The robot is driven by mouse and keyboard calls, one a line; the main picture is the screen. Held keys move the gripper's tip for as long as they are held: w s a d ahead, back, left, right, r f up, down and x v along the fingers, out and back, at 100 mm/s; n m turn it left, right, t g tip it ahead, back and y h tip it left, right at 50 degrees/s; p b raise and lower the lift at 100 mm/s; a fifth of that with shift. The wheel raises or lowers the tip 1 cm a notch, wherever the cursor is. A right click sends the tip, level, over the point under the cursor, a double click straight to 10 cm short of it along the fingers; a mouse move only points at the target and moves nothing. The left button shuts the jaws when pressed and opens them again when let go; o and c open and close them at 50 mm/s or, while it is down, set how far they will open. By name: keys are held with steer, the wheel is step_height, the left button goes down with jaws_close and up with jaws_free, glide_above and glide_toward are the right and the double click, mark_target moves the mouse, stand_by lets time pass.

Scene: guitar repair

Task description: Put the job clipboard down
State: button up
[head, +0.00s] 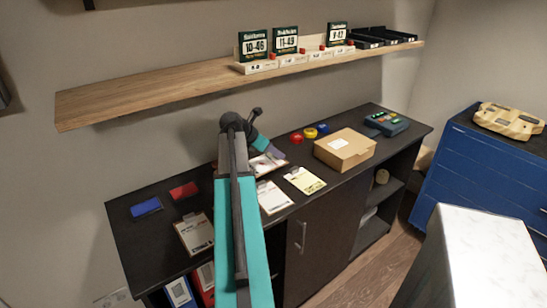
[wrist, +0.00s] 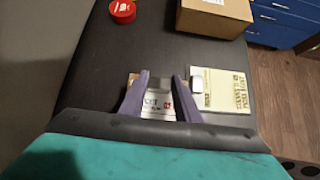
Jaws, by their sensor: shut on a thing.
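My gripper (head: 272,152) is over the dark counter top, its fingers pointing down. In the wrist view my gripper (wrist: 160,95) is shut on a clipboard with a brown board, white paper and a grey clip. This job clipboard (wrist: 157,103) shows between the fingers, partly hidden by them and by the gripper body. In the head view the held clipboard (head: 260,167) is at or just above the counter, behind a white-sheeted clipboard. I cannot tell whether it touches the surface.
On the counter (head: 140,235) lie a white-sheeted clipboard (head: 272,197), a yellowish one (head: 304,180) and another (head: 195,233) at left. A cardboard box (head: 345,148), tape rolls (head: 297,138) and blue and red items (head: 184,190) also rest there. A wooden shelf (head: 150,97) hangs above.

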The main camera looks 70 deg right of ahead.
mark_target(273, 157)
steer(key=shift+w+d, duration=0.4)
steer(key=shift+d, duration=0.15)
steer(key=shift+f, duration=0.1)
steer(key=shift+f+p, duration=0.4)
steer(key=shift+f, duration=1.35)
steer(key=o, duration=1.2)
steer(key=shift+f, duration=0.1)
steer(key=shift+c, duration=0.2)
steer(key=b+v, duration=0.1)
steer(key=v, duration=1.1)
steer(key=shift+a, duration=0.1)
